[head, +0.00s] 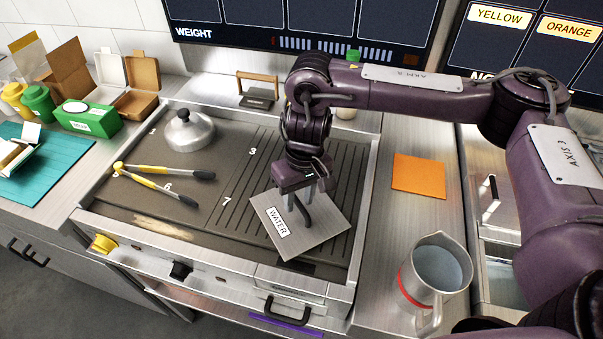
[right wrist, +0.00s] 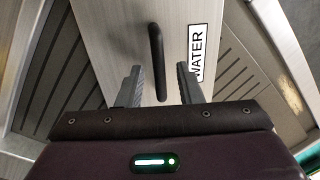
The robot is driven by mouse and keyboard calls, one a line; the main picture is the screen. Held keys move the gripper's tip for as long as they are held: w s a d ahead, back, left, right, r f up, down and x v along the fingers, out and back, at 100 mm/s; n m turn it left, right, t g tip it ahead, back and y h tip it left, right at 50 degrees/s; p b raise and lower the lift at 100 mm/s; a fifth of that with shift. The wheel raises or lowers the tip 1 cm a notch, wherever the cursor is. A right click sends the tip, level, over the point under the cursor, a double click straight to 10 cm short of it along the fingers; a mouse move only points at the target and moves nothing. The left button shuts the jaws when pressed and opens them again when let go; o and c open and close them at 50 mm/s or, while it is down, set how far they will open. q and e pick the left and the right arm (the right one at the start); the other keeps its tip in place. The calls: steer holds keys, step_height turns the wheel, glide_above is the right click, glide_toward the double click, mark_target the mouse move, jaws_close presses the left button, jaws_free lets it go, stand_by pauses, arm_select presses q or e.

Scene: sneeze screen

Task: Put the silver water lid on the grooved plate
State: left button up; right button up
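The silver water lid (head: 318,232) is a flat square metal sheet with a white WATER label and a black bar handle. It lies turned at an angle over the grooved plate (head: 345,165), its near corner by the front rim; I cannot tell whether it lies fully flat. My right gripper (head: 308,196) is above the lid at its handle. In the right wrist view, the gripper (right wrist: 160,75) has its fingers apart, with the handle (right wrist: 155,45) between them and gaps on both sides. The lid (right wrist: 115,25) fills the middle there. My left gripper is not in view.
A domed lid (head: 188,132) and yellow-handled tongs (head: 150,183) rest on the smooth left side of the griddle. A metal pitcher (head: 436,270) and an orange square (head: 419,173) are on the right counter. Boxes and bottles stand at the left.

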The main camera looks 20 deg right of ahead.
step_height(320, 180, up, 10)
steer(key=d, duration=0.1)
steer(key=shift+w+r, duration=0.2)
stand_by(0.5)
